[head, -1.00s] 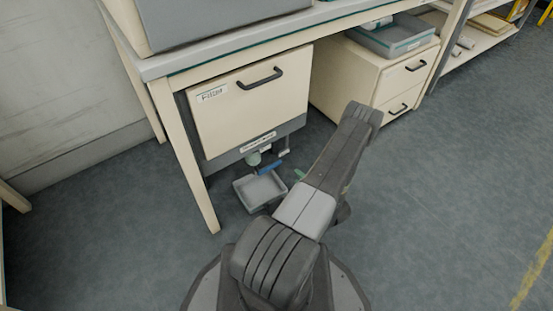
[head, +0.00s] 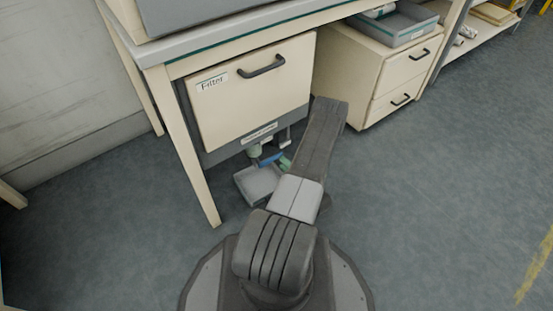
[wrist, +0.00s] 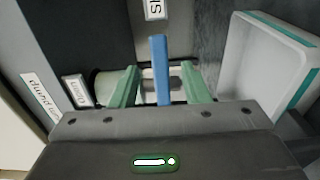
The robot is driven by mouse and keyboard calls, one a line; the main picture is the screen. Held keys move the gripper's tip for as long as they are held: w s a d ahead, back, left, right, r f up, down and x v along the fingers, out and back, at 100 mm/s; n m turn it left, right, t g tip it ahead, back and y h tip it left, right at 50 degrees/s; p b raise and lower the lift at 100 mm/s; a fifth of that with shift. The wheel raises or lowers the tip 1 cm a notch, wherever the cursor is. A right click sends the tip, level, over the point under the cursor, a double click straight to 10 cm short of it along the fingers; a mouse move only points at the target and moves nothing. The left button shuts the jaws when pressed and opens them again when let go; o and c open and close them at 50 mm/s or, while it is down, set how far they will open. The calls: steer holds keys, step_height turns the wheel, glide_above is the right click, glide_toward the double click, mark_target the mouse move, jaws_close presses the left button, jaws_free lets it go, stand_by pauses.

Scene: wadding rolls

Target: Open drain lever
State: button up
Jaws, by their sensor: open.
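The blue drain lever (head: 271,159) sits under the filter cabinet (head: 250,90), beside a pale green drain fitting (head: 254,151). In the wrist view the lever (wrist: 159,66) is a straight blue bar, upright in the picture. My gripper (wrist: 160,80) has its two green fingers on either side of the lever, open, with a visible gap on each side. The lever's end reaches past the fingertips. In the head view my arm hides most of the gripper, and one green finger (head: 285,164) shows just right of the lever.
A grey tray (head: 256,186) stands on the floor below the drain; it fills the right of the wrist view (wrist: 262,75). A table leg (head: 187,165) stands left of it. A drawer unit (head: 370,85) stands at right. The floor at right is clear.

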mark_target(277, 158)
steer(key=b+x, duration=0.1)
steer(key=x, duration=0.5)
steer(key=shift+b, duration=0.3)
steer(key=shift+s, duration=0.1)
jaws_close()
